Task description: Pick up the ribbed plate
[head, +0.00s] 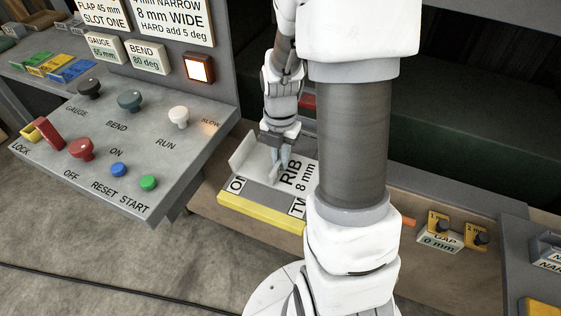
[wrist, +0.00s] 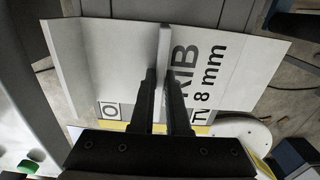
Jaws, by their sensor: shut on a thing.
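The ribbed plate (head: 304,160) is a pale sheet printed "RIB 8 mm", with a raised flange along its left side. My arm partly hides its right part in the head view. In the wrist view the plate (wrist: 118,60) spreads to both sides of a thin upright rib (wrist: 165,42). My gripper (head: 279,171) reaches down over the plate. In the wrist view my gripper (wrist: 163,78) has its two dark fingers on either side of the rib, shut on it. I cannot tell whether the plate touches the surface below.
A grey shelf with a yellow front edge (head: 260,213) and partly covered labels lies under the plate. A control panel (head: 150,130) with several knobs and buttons stands to the left. Small yellow tagged pieces (head: 438,222) sit on the bench at right.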

